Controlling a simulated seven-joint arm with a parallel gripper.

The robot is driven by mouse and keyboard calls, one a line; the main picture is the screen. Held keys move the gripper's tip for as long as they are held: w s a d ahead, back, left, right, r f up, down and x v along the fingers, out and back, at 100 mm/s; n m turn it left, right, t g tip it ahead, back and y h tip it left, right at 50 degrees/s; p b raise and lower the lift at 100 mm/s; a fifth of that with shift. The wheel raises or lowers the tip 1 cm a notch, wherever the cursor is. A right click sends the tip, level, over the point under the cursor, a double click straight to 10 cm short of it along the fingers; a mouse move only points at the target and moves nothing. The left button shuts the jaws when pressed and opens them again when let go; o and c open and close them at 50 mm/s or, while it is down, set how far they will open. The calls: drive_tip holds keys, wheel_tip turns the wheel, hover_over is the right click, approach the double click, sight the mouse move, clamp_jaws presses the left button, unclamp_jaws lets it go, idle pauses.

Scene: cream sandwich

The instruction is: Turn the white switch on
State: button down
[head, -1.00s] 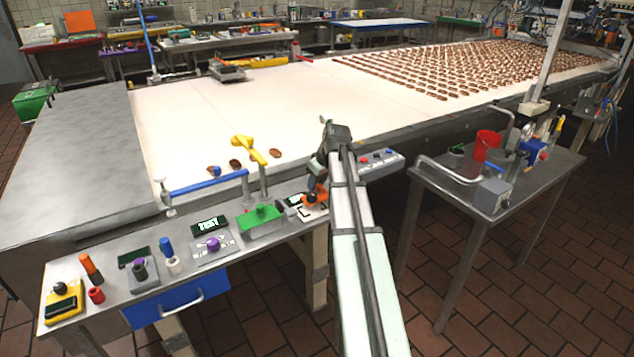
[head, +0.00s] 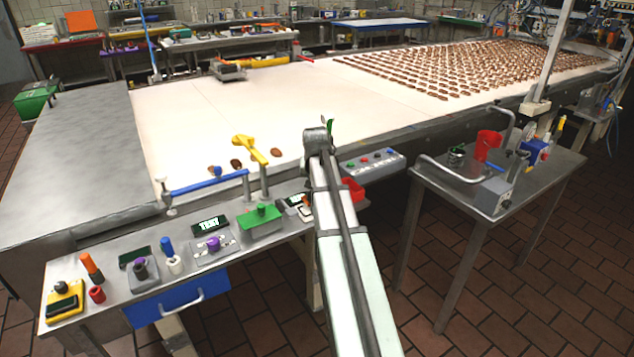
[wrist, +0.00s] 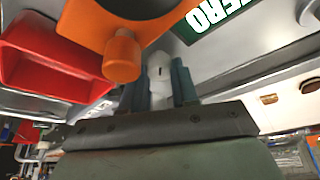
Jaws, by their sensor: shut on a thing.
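The white switch (wrist: 160,72) stands between the two grey-green fingers in the wrist view. My gripper (wrist: 160,88) is shut on it, with a finger on each side. The fingers hide the switch's sides and lower part. An orange knob (wrist: 122,58) on an orange plate sits just left of the switch. In the head view my own arm covers the gripper and the switch.
A display reading ZERO (wrist: 215,12) lies to the upper right in the wrist view. A red tray (wrist: 45,65) is close on the left; it also shows beside my arm (head: 353,191). A green-topped box (head: 261,218) stands further left on the bench.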

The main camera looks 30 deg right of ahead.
drive_tip(key=shift+m+g+h, duration=0.3)
drive_tip(key=shift+m+g, duration=0.1)
drive_tip(key=shift+m, duration=1.1)
drive_tip(key=c, duration=1.1)
unclamp_jaws()
drive_tip(key=v, duration=1.4)
drive_tip(key=shift+w+a+f, duration=0.1)
drive_tip(key=shift+a, duration=0.05)
